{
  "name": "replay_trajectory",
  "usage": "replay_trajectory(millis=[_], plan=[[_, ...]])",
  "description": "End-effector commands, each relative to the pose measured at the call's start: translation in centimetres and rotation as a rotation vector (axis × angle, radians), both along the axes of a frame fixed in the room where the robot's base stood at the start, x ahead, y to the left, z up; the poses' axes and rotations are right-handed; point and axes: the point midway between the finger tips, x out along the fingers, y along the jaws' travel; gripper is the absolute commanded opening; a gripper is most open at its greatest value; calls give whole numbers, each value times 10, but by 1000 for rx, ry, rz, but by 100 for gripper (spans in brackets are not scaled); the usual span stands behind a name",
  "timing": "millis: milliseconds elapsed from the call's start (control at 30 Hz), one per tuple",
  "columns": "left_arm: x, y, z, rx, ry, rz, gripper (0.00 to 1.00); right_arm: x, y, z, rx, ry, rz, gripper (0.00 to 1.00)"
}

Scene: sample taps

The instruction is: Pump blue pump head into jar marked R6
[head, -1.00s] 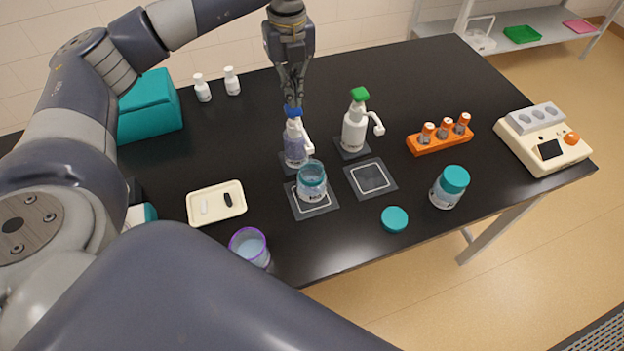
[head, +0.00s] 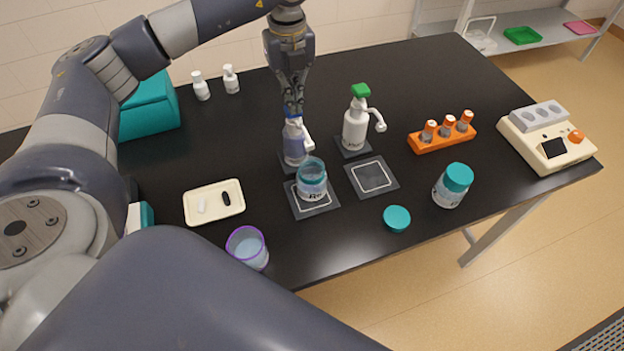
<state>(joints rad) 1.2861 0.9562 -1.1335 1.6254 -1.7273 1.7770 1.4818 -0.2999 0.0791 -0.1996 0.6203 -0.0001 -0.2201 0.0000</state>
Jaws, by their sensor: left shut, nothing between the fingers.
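The blue pump head (head: 291,112) tops a clear bottle (head: 295,148) of bluish liquid, its white spout pointing toward the front right. An open jar (head: 312,186) with a teal rim stands on a square-marked mat (head: 323,208) in front of it, under or close to the spout. Its label starts with R; the rest is too small to read surely. My left gripper (head: 293,103) is shut and empty, pointing down, its fingertips at the top of the blue head; I cannot tell how firmly they touch. My right gripper is out of view.
A green-headed pump bottle (head: 355,128) stands right of the blue one, behind an empty mat (head: 385,187). A teal-lidded jar (head: 453,186), a loose lid (head: 397,218), an orange rack (head: 443,140), a tray (head: 189,208) and a purple-rimmed cup (head: 247,247) stand around.

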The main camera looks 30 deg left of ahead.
Motion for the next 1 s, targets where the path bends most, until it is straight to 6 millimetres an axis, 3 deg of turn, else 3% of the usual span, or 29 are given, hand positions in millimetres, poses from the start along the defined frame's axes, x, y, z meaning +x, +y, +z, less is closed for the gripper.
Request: replay_trajectory(millis=[267, 800, 1000], plan=[[-1, -1, -2, 0, 6, -2, 0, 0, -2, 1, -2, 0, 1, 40], [-1, 0, 29, 0, 5, -1, 0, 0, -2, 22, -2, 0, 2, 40], [-1, 0, 30, 0, 4, -1, 0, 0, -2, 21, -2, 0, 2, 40]])
